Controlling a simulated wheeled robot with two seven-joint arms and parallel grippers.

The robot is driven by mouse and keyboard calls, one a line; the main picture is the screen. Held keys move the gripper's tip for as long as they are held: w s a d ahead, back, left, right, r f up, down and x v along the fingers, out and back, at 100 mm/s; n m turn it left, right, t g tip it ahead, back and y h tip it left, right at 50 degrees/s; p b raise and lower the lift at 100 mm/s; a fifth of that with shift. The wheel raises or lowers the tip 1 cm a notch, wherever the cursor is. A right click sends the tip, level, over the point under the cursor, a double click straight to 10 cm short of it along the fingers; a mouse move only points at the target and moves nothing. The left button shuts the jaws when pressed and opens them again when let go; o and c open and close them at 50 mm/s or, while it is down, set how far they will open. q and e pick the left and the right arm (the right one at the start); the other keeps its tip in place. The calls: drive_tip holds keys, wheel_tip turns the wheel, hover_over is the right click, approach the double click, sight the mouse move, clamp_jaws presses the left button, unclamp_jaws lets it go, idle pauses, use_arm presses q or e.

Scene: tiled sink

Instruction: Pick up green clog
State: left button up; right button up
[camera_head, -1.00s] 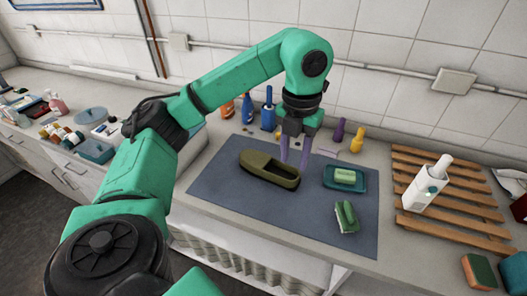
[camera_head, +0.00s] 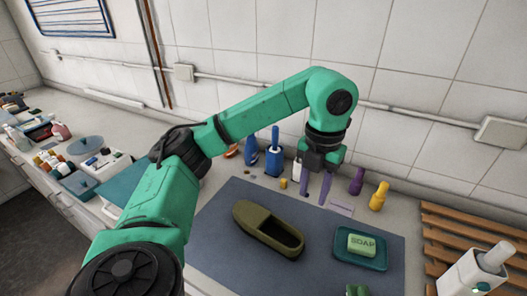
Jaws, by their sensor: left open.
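The olive-green clog (camera_head: 268,229) lies on the dark blue-grey mat (camera_head: 222,233), its opening facing up and toward the right. My left gripper (camera_head: 314,188) points down above the back part of the mat, behind and to the right of the clog. Its two purple fingers are apart with nothing between them, and they do not touch the clog.
A teal dish (camera_head: 372,258) with a green soap bar (camera_head: 361,245) sits right of the clog. Blue bottles (camera_head: 274,155), a purple bottle (camera_head: 356,181) and a yellow bottle (camera_head: 379,196) stand behind. A wooden rack (camera_head: 441,220) with a white bottle (camera_head: 474,272) is at right.

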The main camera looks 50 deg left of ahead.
use_arm(q)
wheel_tip(320, 180, down, 5)
drive_tip(key=s+b, duration=0.1)
drive_tip(key=b, duration=0.8)
hover_over(301, 245)
wheel_tip(301, 245, down, 9)
wheel_tip(301, 245, down, 7)
drive_tip(key=shift+f+p, duration=0.1)
drive_tip(key=shift+p, duration=1)
drive_tip(key=shift+f, duration=0.1)
use_arm(e)
wheel_tip(301, 245, down, 8)
drive_tip(key=shift+s+d, duration=0.15)
drive_tip(key=shift+s, duration=0.15)
use_arm(q)
clamp_jaws()
drive_tip(key=shift+w, duration=0.1)
use_arm(e)
drive_tip(key=shift+r, duration=0.1)
